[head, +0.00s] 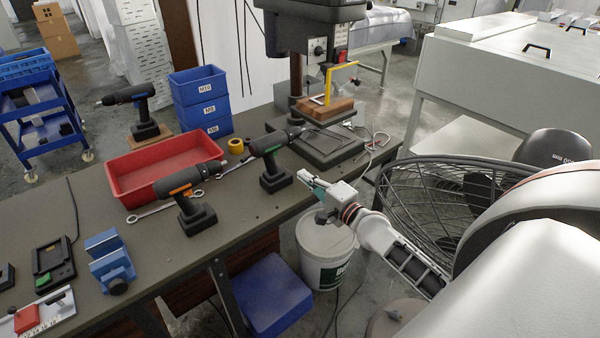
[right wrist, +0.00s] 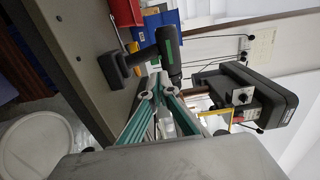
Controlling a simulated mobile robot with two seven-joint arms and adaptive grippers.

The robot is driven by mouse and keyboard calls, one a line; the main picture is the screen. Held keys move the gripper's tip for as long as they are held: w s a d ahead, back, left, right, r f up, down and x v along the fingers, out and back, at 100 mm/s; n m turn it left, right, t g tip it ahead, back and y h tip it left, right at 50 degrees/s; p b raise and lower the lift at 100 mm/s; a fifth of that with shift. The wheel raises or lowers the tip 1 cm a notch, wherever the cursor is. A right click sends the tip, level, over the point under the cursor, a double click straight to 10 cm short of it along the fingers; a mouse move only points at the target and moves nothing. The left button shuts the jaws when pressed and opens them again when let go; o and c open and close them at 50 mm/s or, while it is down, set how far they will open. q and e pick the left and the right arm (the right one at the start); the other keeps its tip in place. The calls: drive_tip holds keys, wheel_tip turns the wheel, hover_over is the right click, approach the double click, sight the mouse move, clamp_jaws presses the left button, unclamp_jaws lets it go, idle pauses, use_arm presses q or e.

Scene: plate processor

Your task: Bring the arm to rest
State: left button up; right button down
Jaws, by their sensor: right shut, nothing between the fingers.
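My right arm (head: 376,234) comes in from the lower right of the head view and reaches toward the front edge of the workbench. Its right gripper (head: 308,180) is shut with nothing in it. It hangs in the air by the bench edge, above a white bucket on the floor. In the right wrist view the teal fingers of this gripper (right wrist: 152,88) meet at their tips. A drill with green trim (head: 270,160) stands on the bench just left of the gripper; it also shows in the wrist view (right wrist: 150,58). My left gripper is not in view.
The workbench (head: 245,215) carries two more drills, a red tray (head: 150,172), blue bins (head: 200,100) and a blue vise (head: 108,262). A drill press (head: 315,40) stands behind. A wire fan guard (head: 430,200) and the white bucket (head: 325,240) are near my arm.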

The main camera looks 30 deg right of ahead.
drive_tip(key=shift+s, duration=0.15)
idle(0.4)
drive_tip(key=s+a+f+n+g, duration=0.3)
drive_tip(key=s+a+f+n, duration=0.7)
drive_tip(key=s+f, duration=0.1)
drive_tip(key=s+a+f+n+g+y, duration=0.1)
drive_tip(key=s+a+f+n+g, duration=0.3)
drive_tip(key=s+a+f+n, duration=0.7)
drive_tip(key=s, duration=0.3)
drive_tip(key=shift+a, duration=0.15)
drive_tip(key=shift+r, duration=0.1)
drive_tip(key=shift+s, duration=0.1)
drive_tip(key=shift+s, duration=0.1)
